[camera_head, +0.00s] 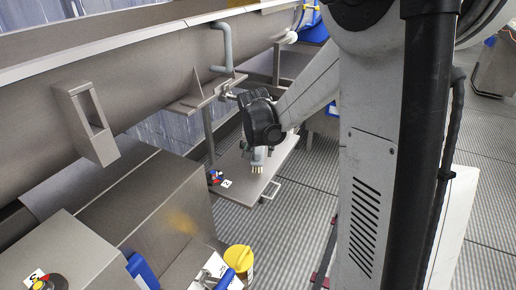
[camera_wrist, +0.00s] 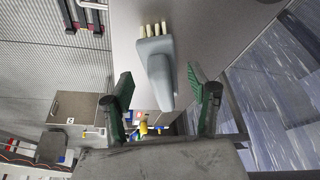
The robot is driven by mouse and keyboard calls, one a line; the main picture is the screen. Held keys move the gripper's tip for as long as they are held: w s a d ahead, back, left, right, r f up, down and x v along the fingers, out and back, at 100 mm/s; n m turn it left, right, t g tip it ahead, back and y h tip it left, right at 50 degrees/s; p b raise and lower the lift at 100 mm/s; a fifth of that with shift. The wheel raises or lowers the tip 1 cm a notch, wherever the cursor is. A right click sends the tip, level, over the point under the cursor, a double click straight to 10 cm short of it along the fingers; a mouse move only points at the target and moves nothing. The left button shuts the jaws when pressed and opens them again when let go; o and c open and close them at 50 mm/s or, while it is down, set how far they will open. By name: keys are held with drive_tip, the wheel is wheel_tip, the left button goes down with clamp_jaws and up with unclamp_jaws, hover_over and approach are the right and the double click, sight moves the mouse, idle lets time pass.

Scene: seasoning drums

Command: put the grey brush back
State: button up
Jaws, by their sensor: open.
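The grey brush (camera_wrist: 157,72), with a rounded grey body and several pale bristle tufts, shows in the wrist view between the two green-padded fingers of my gripper (camera_wrist: 160,76). The fingers are open, with a visible gap on each side of the brush. In the head view the brush (camera_head: 258,155) appears just below my dark gripper (camera_head: 262,146), bristles downward, over a flat metal shelf (camera_head: 240,191). The shelf also shows behind the brush in the wrist view (camera_wrist: 215,30). Whether the bristles touch the shelf is unclear.
A small colored item (camera_head: 214,177) and a number tag (camera_head: 226,184) are on the shelf's left side. A large metal drum (camera_head: 140,80) runs along the left. A yellow-lidded container (camera_head: 238,258) stands below; ribbed floor lies right.

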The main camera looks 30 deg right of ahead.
drive_tip(key=s+a, duration=0.1)
drive_tip(key=s, duration=0.1)
drive_tip(key=s+a, duration=0.2)
drive_tip(key=s, duration=0.1)
drive_tip(key=s+a, duration=0.2)
drive_tip(key=shift+s+a, duration=0.2)
drive_tip(key=shift+s, duration=0.2)
drive_tip(key=s+a+r+n+t+y, duration=0.1)
drive_tip(key=s+a+r+n, duration=0.2)
drive_tip(key=s, duration=0.6)
drive_tip(key=s+a+r+n+t+y, duration=0.1)
drive_tip(key=s+a+r+n, duration=0.3)
drive_tip(key=s+a+r, duration=0.4)
drive_tip(key=shift+s+r+t+y, duration=0.3)
drive_tip(key=shift+s+r+t, duration=0.1)
drive_tip(key=shift+t, duration=0.3)
drive_tip(key=shift+a, duration=0.1)
